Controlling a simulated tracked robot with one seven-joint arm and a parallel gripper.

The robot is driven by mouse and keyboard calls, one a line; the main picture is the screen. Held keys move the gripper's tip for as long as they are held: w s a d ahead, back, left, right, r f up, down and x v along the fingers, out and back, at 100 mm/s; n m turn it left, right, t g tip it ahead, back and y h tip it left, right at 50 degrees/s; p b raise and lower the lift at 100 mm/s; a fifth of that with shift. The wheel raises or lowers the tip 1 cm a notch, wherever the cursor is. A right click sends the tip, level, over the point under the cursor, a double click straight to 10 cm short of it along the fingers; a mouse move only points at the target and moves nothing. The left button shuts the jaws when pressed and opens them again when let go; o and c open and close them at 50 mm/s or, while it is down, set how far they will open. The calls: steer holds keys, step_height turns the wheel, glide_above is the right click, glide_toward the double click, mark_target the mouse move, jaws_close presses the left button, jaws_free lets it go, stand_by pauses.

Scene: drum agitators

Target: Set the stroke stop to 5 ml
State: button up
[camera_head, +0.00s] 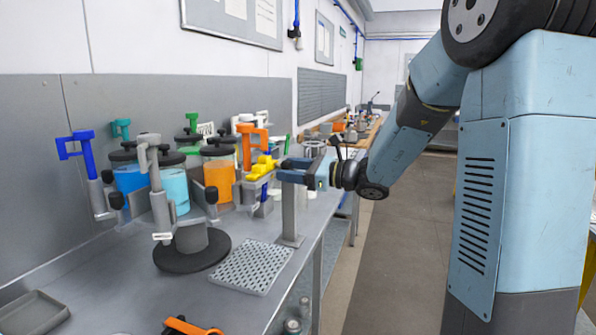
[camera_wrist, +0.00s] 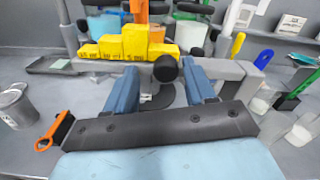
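The stroke stop looks to be the yellow stepped block (camera_wrist: 128,44), mounted on a grey bar (camera_wrist: 236,70); dark labels on its steps are too small to read surely. It also shows in the head view (camera_head: 262,166), at the bench's right edge. A dark round knob (camera_wrist: 166,69) sits in front of the block's right part. My gripper (camera_wrist: 162,76) has its two blue fingers apart, one on each side of the knob, with visible gaps. In the head view my gripper (camera_head: 285,170) points left at the block, on top of a grey post (camera_head: 289,212).
Jars with blue (camera_head: 174,188) and orange (camera_head: 218,178) liquid and handled plungers stand behind on the bench. A round dark base (camera_head: 192,252) and a perforated grey mat (camera_head: 251,267) lie nearer. An orange-handled tool (camera_head: 190,327) lies at the front. The floor right of the bench is clear.

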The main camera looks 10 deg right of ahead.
steer(key=shift+d, duration=0.2)
steer(key=v, duration=1.3)
steer(key=shift+s, duration=0.2)
steer(key=s+a+f+n+g+h, duration=0.25)
steer(key=s+a+n, duration=0.2)
steer(key=s, duration=0.25)
steer(key=s+a+f+n+g+h, duration=0.1)
steer(key=s+a+n+g+h, duration=0.3)
steer(key=s, duration=0.3)
steer(key=s+d+n+t+h, duration=0.3)
steer(key=s+d+n+h, duration=0.6)
steer(key=n, duration=0.3)
steer(key=shift+s+d+r, duration=0.2)
steer(key=shift+d+r, duration=0.15)
